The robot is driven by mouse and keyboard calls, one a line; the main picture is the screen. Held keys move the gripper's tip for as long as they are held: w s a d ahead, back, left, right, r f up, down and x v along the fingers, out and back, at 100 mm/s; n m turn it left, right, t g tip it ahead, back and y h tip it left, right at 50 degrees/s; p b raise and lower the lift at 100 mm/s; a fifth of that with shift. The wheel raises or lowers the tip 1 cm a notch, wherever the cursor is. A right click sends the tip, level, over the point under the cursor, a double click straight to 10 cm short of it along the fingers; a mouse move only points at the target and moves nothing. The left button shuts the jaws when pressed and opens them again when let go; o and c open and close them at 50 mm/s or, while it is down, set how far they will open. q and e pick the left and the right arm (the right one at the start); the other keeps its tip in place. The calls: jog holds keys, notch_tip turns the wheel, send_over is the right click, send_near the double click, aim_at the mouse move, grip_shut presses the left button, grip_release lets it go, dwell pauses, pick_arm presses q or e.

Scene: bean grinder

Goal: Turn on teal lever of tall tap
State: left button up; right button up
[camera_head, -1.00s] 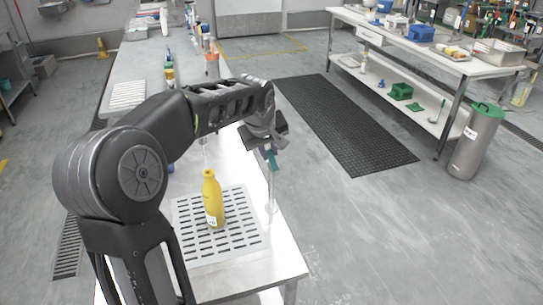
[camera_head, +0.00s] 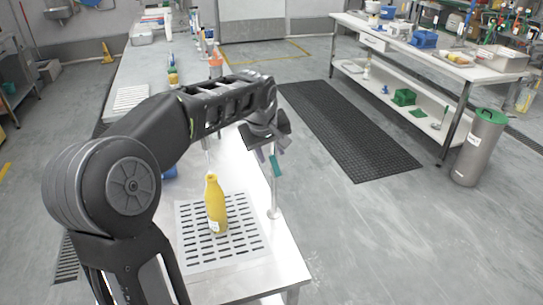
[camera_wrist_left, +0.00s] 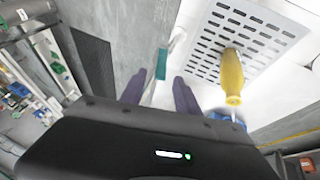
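The teal lever (camera_head: 276,166) hangs at the tall tap, whose thin pale pole (camera_head: 274,192) stands at the right edge of the bench. My left gripper (camera_head: 271,151) is just above the lever in the head view, its two purple-grey fingers spread and empty. In the left wrist view, the lever (camera_wrist_left: 161,65) shows beyond the open fingers (camera_wrist_left: 160,84), nearer the left fingertip. I cannot tell whether it touches a finger. The tap's upper part is partly hidden by my gripper. My right gripper is not in view.
A yellow bottle (camera_head: 216,206) stands on the slotted drain plate (camera_head: 240,252), left of the tap. It also shows in the left wrist view (camera_wrist_left: 232,75). The floor right of the bench is clear up to a black mat (camera_head: 345,130). A steel bin (camera_head: 476,150) stands far right.

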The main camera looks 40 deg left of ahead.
pick_arm(q)
jog(key=v, duration=0.5)
dwell(0.5)
jog(key=w+d+f+m+t+h, duration=0.25)
jog(key=w+d+f+m, duration=0.35)
jog(key=w+d+f, duration=0.35)
jog(key=s+d+f+m+h, duration=0.1)
jog(key=s+d+f, duration=0.1)
jog(key=d+f, duration=0.55)
jog(key=s+d+f+m+h, duration=0.15)
jog(key=d+f, duration=0.25)
jog(key=f, duration=0.6)
jog(key=s+d+f+g, duration=0.2)
jog(key=s+d+f, duration=0.2)
jog(key=s+f, duration=0.3)
jog(key=s+d+f+m+g, duration=0.1)
jog(key=s+d+f, duration=0.4)
jog(key=s, duration=0.7)
jog(key=s+d+f+g+h, duration=0.1)
jog(key=s+d+f+g, duration=0.3)
jog(key=s+f, duration=0.5)
jog(key=shift+s+d+f, duration=0.2)
jog(key=shift+s+d, duration=0.45)
jog(key=shift+s, duration=0.1)
